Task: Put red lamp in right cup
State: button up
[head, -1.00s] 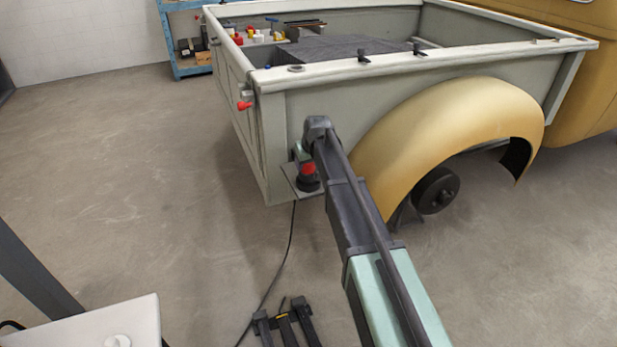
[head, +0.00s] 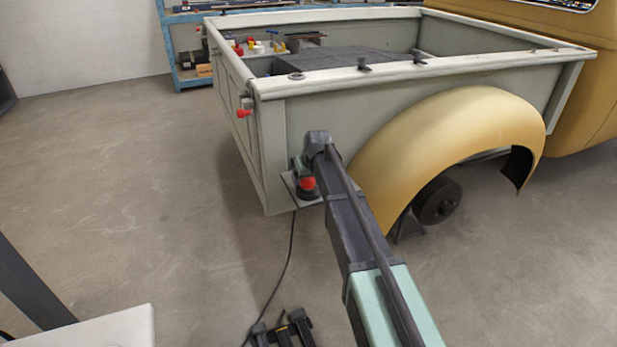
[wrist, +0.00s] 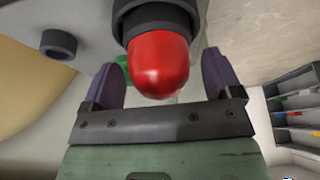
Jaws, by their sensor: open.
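A red lamp (wrist: 158,65) with a rounded end sits in a dark round cup (wrist: 153,17) in the wrist view. My gripper (wrist: 163,60) is open, with one purple finger on each side of the lamp. Gaps show between the fingers and the lamp. A second dark cup (wrist: 58,44), with no lamp seen in it, is at upper left on a pale surface. In the head view the red lamp (head: 307,183) is below my wrist, low at the truck bed's rear corner. My fingers are hard to make out there.
The truck bed (head: 330,120) and yellow fender (head: 450,130) are close beside my arm. Another red piece (head: 243,113) sticks out from the bed's left side. A cable (head: 283,265) hangs to the floor. A blue shelf (head: 185,50) stands behind.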

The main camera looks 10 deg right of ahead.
jog(key=a+p+v, duration=0.1)
jog(key=p+v, duration=1)
jog(key=v, duration=0.1)
jog(key=s+f+m+g, duration=0.1)
jog(key=s+g, duration=0.3)
jog(key=s, duration=2.7)
jog(key=shift+m+g+h, duration=0.3)
jog(key=shift+m+h, duration=0.1)
jog(key=shift+m, duration=0.2)
jog(key=shift+w+d+f, duration=0.1)
